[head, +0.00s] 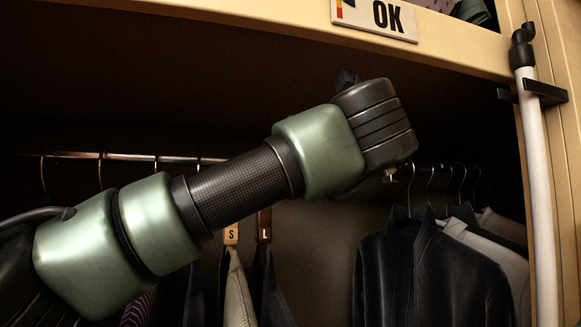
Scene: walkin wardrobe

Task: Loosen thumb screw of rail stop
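My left arm crosses the head view from the lower left. Its black end, the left gripper (378,125), is up at the clothes rail, and its fingers are hidden, so I cannot see whether they are open or shut. A small pale metal piece, perhaps the thumb screw (390,175), pokes out just below the black end. The rail stop itself cannot be made out; the arm covers that stretch of rail. The metal rail (130,156) shows to the left of the arm. My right gripper is not in view.
Dark jackets (435,265) hang close below and right of the gripper. Hangers with S (231,234) and L (264,234) tags hang below the arm. A shelf edge with an OK sign (375,18) is above. A white pole (538,190) stands at the right.

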